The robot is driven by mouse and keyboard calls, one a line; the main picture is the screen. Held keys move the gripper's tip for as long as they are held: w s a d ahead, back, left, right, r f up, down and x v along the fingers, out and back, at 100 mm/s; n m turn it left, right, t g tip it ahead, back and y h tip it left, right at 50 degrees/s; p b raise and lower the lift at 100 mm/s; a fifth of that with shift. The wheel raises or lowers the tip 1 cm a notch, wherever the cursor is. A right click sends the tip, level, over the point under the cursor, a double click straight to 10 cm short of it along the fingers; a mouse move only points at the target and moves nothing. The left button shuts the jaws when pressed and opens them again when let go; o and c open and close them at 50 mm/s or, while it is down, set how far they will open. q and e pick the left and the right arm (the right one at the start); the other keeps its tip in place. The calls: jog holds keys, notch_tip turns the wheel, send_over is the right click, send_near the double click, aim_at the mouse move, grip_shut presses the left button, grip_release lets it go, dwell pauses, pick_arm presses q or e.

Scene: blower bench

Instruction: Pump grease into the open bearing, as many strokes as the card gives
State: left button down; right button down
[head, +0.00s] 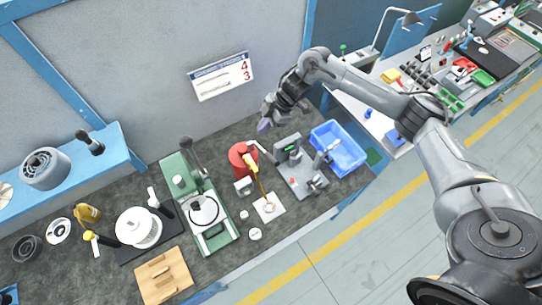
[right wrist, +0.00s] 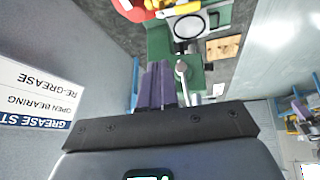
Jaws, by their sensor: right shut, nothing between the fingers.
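The red grease pump (head: 241,158) stands on the bench, with a yellow piece (head: 251,164) on its front and a thin yellow line down to a white pad (head: 273,213). A small ring, apparently the open bearing (head: 268,208), lies on the pad. The stroke card (head: 222,77) hangs on the wall, showing 4 above 3. In the right wrist view the card (right wrist: 38,95) shows upside down, with "OPEN BEARING" as the row under the heading and "RE-GREASE" after it. My right gripper (head: 264,125) is shut and empty, above and behind the pump. Its purple fingers (right wrist: 158,85) touch. My left gripper is out of view.
A green press (head: 205,210) stands left of the pump. A grey fixture (head: 299,173) and a blue bin (head: 338,148) stand right. A wooden block (head: 163,275) and a white spool (head: 138,228) are farther left. The wall is close to my right gripper.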

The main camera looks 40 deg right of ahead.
jog(key=shift+f, duration=0.1)
jog(key=b, duration=0.4)
send_over(271, 155)
jog(key=w, duration=0.2)
jog(key=f, duration=0.5)
jog(key=shift+s+d+f, duration=0.15)
jog(key=shift+d+f, duration=0.1)
jog(key=shift+s+a+f+b, duration=0.15)
jog(key=shift+s+f+b, duration=0.25)
jog(key=shift+f, duration=0.4)
jog(key=shift+s+f, duration=0.25)
jog(key=shift+f, duration=0.1)
jog(key=shift+f, duration=0.15)
dwell(0.4)
